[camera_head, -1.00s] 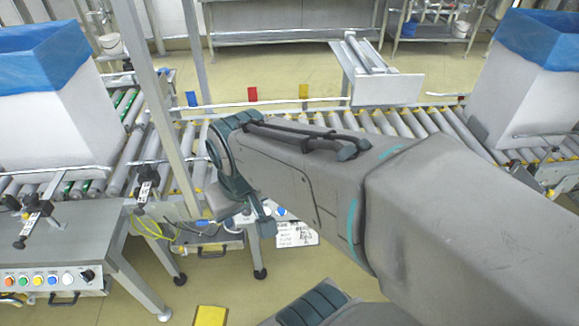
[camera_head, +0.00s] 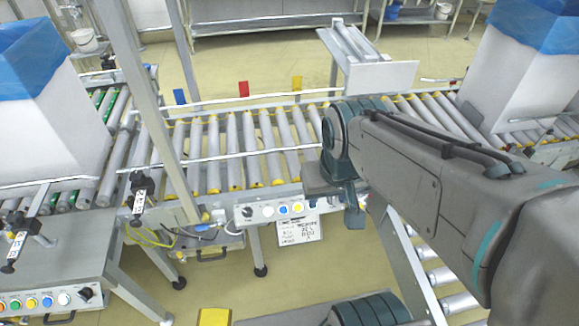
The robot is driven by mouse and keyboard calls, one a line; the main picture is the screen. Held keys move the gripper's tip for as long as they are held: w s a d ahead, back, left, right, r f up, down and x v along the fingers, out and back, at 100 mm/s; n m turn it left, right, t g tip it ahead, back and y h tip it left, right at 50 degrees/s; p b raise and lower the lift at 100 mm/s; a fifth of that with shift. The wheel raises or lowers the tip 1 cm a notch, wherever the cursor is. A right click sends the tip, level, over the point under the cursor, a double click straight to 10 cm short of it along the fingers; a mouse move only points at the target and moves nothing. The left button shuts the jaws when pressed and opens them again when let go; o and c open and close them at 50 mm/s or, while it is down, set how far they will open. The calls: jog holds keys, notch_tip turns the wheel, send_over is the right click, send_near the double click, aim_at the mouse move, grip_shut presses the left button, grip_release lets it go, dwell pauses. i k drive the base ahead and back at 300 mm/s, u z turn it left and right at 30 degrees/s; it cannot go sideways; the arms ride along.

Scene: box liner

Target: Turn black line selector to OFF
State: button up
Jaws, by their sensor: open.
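A small control panel (camera_head: 275,211) hangs below the front rail of the middle conveyor. A second black selector knob (camera_head: 86,293) is at the right end of the panel on the left table. The labels are too small to read, so I cannot tell either knob's setting. My gripper (camera_head: 338,203) is to the right of the middle panel, apart from both knobs. It is open, seen from behind, and partly hidden by my wrist.
A roller conveyor (camera_head: 215,184) runs across the middle. A grey upright post (camera_head: 146,90) stands left of the middle panel. White boxes with blue liners stand at left (camera_head: 45,140) and right (camera_head: 520,70). A paper sheet (camera_head: 299,230) hangs below the panel. Yellow cable loops nearby.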

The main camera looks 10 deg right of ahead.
aim_at(247, 212)
jog(key=z, duration=0.05)
jog(key=k, duration=0.5)
jog(key=u, duration=1.6)
jog(key=i, duration=1.4)
jog(key=z, duration=1.65)
